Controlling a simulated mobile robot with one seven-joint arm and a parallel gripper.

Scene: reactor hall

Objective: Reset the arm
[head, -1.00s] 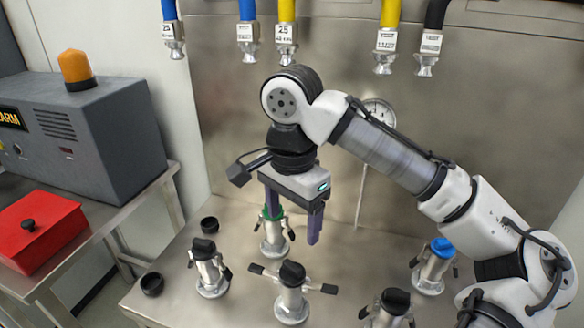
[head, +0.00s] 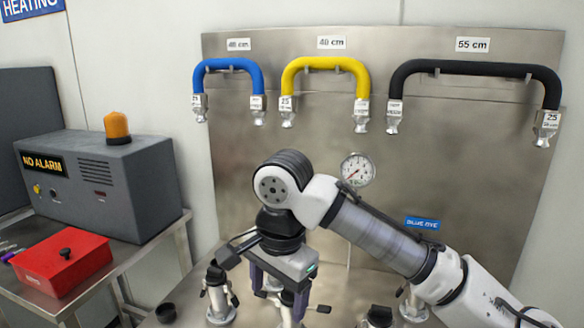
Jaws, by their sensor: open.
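My gripper (head: 278,290) is in the lower middle of the head view, at the end of my bent arm. Another coupling (head: 220,292) stands to the left of the gripper.
Blue (head: 228,65), yellow (head: 325,64) and black (head: 474,68) hoses hang on the steel back panel, near a gauge (head: 357,169). A grey alarm box (head: 110,180) with an orange lamp (head: 117,125) and a red box (head: 62,262) stand on a left table.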

